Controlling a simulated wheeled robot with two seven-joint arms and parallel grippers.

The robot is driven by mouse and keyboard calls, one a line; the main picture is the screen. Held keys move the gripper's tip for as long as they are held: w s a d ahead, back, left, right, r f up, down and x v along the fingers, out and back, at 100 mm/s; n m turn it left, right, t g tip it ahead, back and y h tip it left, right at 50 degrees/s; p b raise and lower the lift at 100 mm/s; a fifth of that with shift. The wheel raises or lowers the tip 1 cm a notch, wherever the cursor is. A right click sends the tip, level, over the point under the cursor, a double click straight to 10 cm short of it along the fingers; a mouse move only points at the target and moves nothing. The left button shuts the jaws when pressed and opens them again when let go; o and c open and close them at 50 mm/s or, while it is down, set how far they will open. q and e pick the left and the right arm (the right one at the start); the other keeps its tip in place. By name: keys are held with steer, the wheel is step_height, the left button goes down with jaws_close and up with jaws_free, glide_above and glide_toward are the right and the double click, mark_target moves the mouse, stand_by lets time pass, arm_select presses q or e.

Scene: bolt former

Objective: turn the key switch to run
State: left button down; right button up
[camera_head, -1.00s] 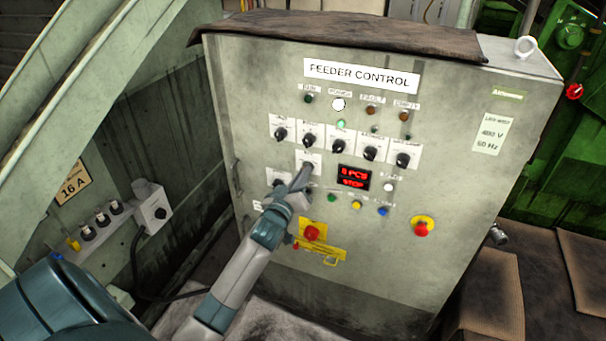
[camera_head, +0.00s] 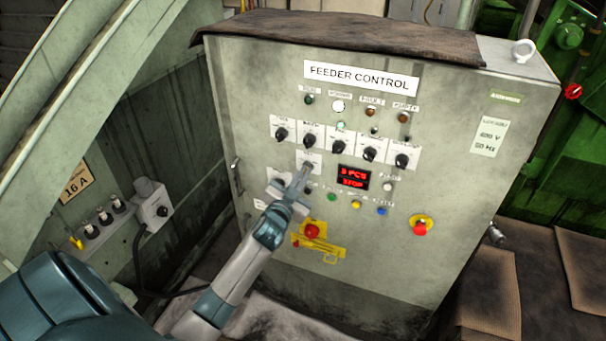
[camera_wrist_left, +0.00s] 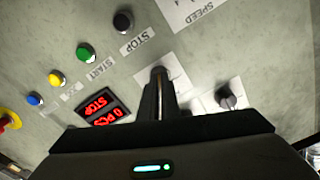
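The grey feeder control cabinet (camera_head: 385,255) faces me in the head view. My left gripper (camera_head: 303,172) reaches up to its face, with the tips over a small white plate (camera_head: 308,157) below the top knob row. In the wrist view, the dark fingers (camera_wrist_left: 160,88) stand close together in front of the plate (camera_wrist_left: 192,88). They hide the switch there, so I cannot see its key, its position or whether the fingers hold it. The red display (camera_head: 352,177) reads STOP on its lower line; it also shows in the wrist view (camera_wrist_left: 100,108). My right gripper is out of view.
A row of black knobs (camera_head: 340,145) lies just above the gripper. Green (camera_head: 331,197), yellow and blue buttons sit to its right, with a red emergency button (camera_head: 420,228) farther right. A red switch (camera_head: 312,231) on yellow is below. A socket box (camera_head: 153,207) stands left.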

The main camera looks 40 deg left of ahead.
arm_select(q)
steer(key=m, duration=0.4)
stand_by(0.4)
steer(key=c, duration=2)
jaws_free()
steer(key=b+v, duration=0.4)
steer(key=v, duration=1.3)
steer(key=shift+s, duration=0.2)
